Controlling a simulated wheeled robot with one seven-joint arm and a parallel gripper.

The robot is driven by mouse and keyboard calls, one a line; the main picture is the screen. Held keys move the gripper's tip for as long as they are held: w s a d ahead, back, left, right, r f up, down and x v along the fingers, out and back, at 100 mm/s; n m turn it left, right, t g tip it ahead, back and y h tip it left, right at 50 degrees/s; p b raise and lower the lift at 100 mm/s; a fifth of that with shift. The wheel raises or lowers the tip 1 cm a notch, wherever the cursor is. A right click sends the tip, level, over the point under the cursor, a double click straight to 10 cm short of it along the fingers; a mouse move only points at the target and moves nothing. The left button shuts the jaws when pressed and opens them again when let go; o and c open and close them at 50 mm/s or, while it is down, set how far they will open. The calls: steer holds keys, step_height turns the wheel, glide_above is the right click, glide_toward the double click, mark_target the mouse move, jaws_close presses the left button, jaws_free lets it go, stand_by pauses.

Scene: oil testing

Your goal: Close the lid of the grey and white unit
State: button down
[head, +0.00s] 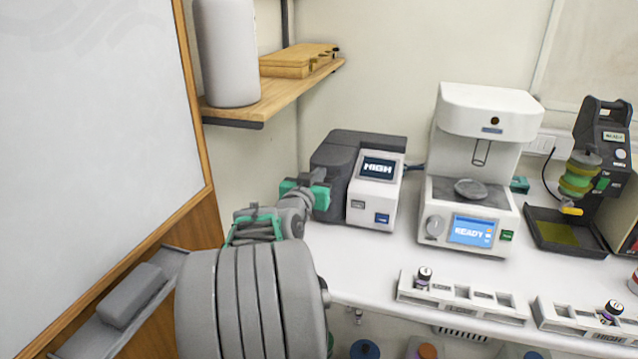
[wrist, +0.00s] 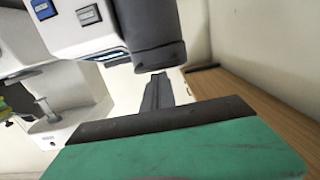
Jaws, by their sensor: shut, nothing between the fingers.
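The grey and white unit (head: 375,203) stands on the white counter, centre of the head view, its small screen reading "HIGH". Its dark grey top (head: 368,139) looks roughly level; I cannot tell whether the lid is fully down. My gripper (head: 316,197), with green parts, is at the left front of the unit, beside its grey side. In the wrist view the fingers (wrist: 158,92) are together and empty, pointing near the unit's rounded dark grey part (wrist: 150,35). The unit's white face and blue button (wrist: 42,8) show at upper left there. My arm hides some of the unit's left base.
A white machine (head: 488,120) reading "READY" stands to the right, with a black tester (head: 601,125) further right. Two vial racks (head: 460,300) sit along the front edge. A wooden shelf (head: 275,100) and a whiteboard (head: 95,120) are on the left.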

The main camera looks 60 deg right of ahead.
steer(key=shift+f+b, duration=0.3)
steer(key=shift+f, duration=0.05)
steer(key=shift+a, duration=0.1)
step_height(320, 180, up, 5)
steer(key=p, duration=0.2)
steer(key=s+a+b, duration=0.1)
steer(key=a+b, duration=0.2)
steer(key=a, duration=0.7)
steer(key=shift+s+a, duration=0.3)
steer(key=shift+s, duration=0.1)
